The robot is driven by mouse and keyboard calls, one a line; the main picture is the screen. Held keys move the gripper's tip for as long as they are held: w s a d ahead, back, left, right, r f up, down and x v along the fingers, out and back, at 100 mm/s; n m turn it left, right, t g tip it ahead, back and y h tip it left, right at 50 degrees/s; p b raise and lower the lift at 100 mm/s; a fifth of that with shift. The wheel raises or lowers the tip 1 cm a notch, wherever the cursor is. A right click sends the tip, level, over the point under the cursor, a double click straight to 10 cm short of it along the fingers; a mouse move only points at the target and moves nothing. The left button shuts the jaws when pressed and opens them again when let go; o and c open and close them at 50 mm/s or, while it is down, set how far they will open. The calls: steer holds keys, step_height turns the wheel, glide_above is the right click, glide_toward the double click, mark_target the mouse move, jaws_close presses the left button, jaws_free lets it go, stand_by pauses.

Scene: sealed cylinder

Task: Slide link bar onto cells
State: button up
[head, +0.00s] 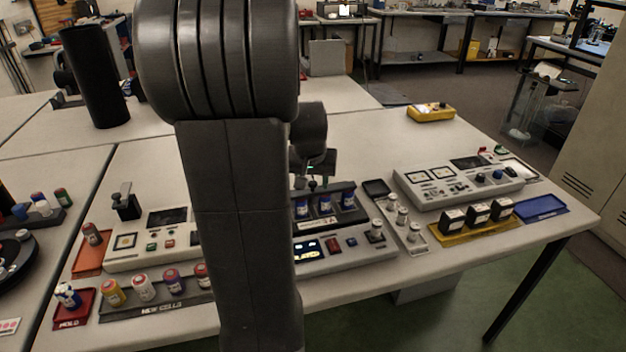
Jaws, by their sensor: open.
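Several blue cells (325,205) stand upright in a row in a dark holder (355,217) on a grey unit with a lit display (309,249). My gripper (314,176) is just above and behind the left part of this holder, pointing down, with its jaws open. A small dark knob or handle shows right under the gripper; I cannot tell whether it belongs to the link bar. I cannot pick out the link bar with certainty. My arm hides the left end of the holder and the table left of it.
Right of the holder is a grey tray with several pale cylinders (402,214). Further right are a yellow tray with black blocks (478,213), a blue tray (541,207) and a metered instrument (460,180). At left, a rack of coloured cylinders (145,288) stands near the front edge.

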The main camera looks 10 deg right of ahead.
steer(key=p+v, duration=0.1)
steer(key=v, duration=1.2)
steer(key=shift+r, duration=0.3)
steer(key=shift+s, duration=0.15)
steer(key=b+x, duration=0.1)
steer(key=x, duration=1.3)
steer(key=shift+w+a, duration=0.1)
steer(key=shift+w, duration=0.6)
